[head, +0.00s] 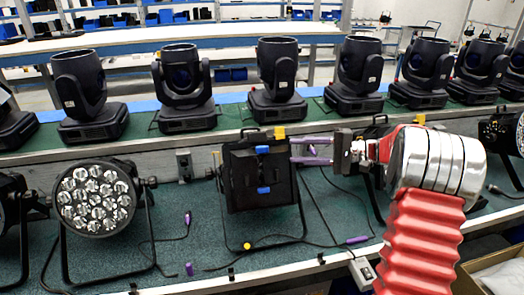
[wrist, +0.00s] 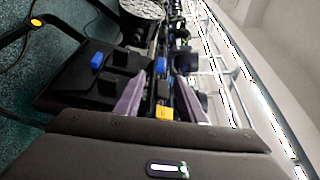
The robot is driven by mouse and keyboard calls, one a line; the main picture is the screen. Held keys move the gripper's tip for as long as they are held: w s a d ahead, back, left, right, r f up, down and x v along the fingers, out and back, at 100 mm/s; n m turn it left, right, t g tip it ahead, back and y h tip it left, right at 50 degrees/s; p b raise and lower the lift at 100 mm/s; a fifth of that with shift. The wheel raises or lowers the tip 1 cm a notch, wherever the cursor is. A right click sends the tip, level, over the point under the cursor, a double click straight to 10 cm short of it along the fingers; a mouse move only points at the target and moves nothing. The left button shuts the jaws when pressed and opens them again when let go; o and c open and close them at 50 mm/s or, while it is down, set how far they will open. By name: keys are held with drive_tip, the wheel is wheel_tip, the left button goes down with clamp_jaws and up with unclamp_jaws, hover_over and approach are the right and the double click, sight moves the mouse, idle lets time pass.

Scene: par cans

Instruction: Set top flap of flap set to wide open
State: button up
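The flap set (head: 258,180) is a square black frame with flaps on the front of a lamp, at the middle of the bench in the head view. Blue tabs (head: 262,149) mark its front. The top flap (head: 243,138) lies along its upper edge, with a yellow tab (head: 280,132). My gripper (head: 292,150) has two purple fingers, parted, at the upper right of the flap set. In the wrist view my gripper (wrist: 160,84) is open, with the yellow tab (wrist: 164,112) and a thin dark edge between the fingers. I cannot tell whether a finger touches them.
A round multi-lens par can (head: 96,198) stands to the left. A row of moving-head lights (head: 277,80) stands on the shelf behind. Cables (head: 215,267) lie on the green bench top in front. A cardboard box (head: 490,272) is at the lower right.

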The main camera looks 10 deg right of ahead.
sight(268, 150)
drive_tip(key=x, duration=1.1)
drive_tip(key=shift+w+a+f, duration=0.1)
drive_tip(key=shift+w+a, duration=0.05)
drive_tip(key=shift+a, duration=0.2)
clamp_jaws()
